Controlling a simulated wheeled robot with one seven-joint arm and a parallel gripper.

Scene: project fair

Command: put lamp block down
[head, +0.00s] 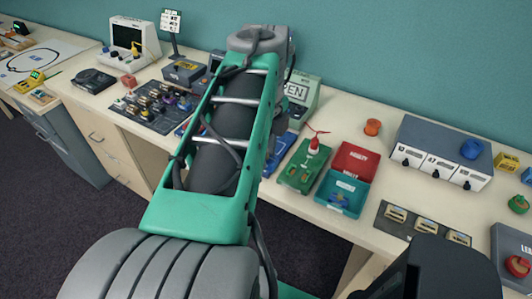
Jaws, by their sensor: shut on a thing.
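My gripper is not in view; my green arm rises through the middle and blocks part of the table. I cannot make out a lamp block held by it. A green board (297,178) with a red lamp-like piece (314,146) on top lies on the table right of my arm. I cannot tell whether this piece is the lamp block.
A grey three-panel unit (432,135) with a blue knob stands at the back right. A dark strip with yellow-topped pieces (396,214) lies in front of it. An orange spool (373,127) stands behind the trays. A parts mat (150,103) lies left. Bare tabletop shows right of the teal tray.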

